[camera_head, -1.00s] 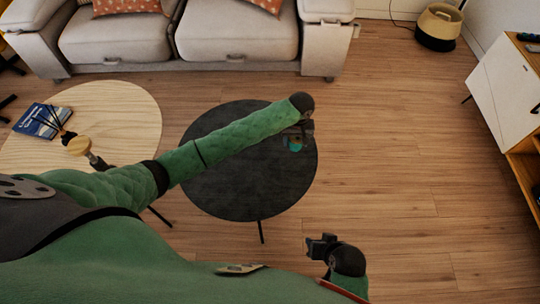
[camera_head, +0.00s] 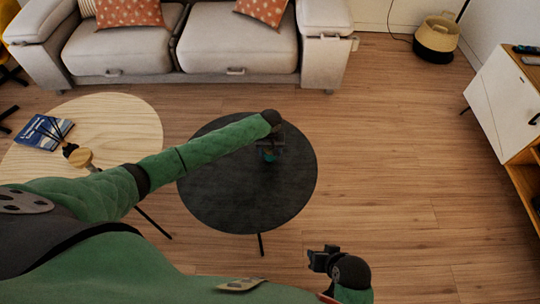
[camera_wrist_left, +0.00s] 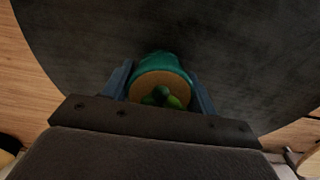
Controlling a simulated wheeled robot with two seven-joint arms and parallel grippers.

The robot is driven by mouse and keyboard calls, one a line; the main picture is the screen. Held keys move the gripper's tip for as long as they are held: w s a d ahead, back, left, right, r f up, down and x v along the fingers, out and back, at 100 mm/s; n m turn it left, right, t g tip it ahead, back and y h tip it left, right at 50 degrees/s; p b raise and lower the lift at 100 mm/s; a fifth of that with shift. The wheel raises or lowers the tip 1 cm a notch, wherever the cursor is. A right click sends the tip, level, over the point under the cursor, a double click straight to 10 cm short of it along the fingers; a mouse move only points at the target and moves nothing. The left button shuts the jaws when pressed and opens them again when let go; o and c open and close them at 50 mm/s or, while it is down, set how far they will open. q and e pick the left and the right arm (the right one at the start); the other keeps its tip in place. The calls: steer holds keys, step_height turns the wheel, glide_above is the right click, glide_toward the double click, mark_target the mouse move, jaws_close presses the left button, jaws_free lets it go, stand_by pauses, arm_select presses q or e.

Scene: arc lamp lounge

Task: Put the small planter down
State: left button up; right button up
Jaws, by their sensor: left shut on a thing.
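The small planter is a teal pot with brown soil and a green plant; it shows in the left wrist view (camera_wrist_left: 162,64) between the fingers and is small in the head view (camera_head: 269,156). My left gripper (camera_head: 270,146) is shut on it, over the right part of the round black table (camera_head: 225,197). I cannot tell whether the pot's base touches the tabletop. In the left wrist view the left gripper (camera_wrist_left: 160,92) has one finger on each side of the pot. My right gripper (camera_head: 318,259) is low in the head view, away from the planter; its jaw gap is unclear.
A pale wooden round table (camera_head: 120,115) stands at the left with a blue book (camera_head: 45,130) and a reed diffuser (camera_head: 78,156). A light sofa (camera_head: 235,50) is behind. A cabinet (camera_head: 505,95) and basket (camera_head: 436,40) are at the right. Most of the black tabletop is bare.

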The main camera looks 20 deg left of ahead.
arm_select(q)
steer(key=shift+f, duration=1.35)
arm_select(e)
steer(key=shift+s+r, duration=0.1)
steer(key=shift+r, duration=0.2)
arm_select(q)
steer(key=shift+f, duration=0.15)
steer(key=o, duration=1.1)
arm_select(e)
steer(key=shift+r, duration=0.1)
